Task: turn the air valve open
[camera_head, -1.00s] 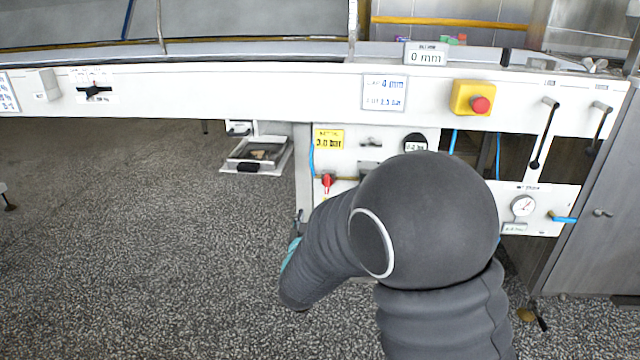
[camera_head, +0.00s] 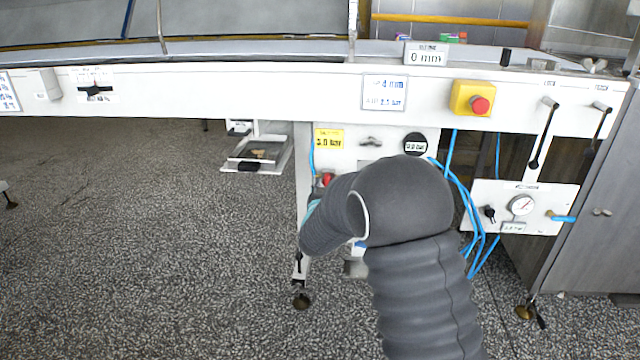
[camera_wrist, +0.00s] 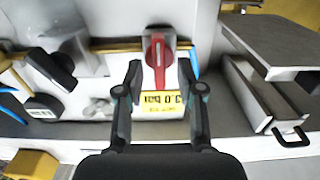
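The air valve has a red handle (camera_wrist: 158,62) that stands upright in the wrist view, across the run of a brass-coloured pipe (camera_wrist: 112,46). In the head view only the top of the red handle (camera_head: 327,179) shows, below a yellow "3.0 bar" label (camera_head: 329,139). My gripper (camera_wrist: 161,75) is open. Its two dark fingers are apart, one on each side of the red handle in the wrist view. I cannot tell whether they touch it. In the head view my own arm hides the gripper's fingers and most of the valve.
A dark knob (camera_wrist: 55,68) and a round display (camera_wrist: 42,107) lie left of the valve in the wrist view. A drawer-like metal tray (camera_wrist: 262,95) is to the right. In the head view, blue hoses (camera_head: 470,215) and a gauge panel (camera_head: 521,206) are right of my arm.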

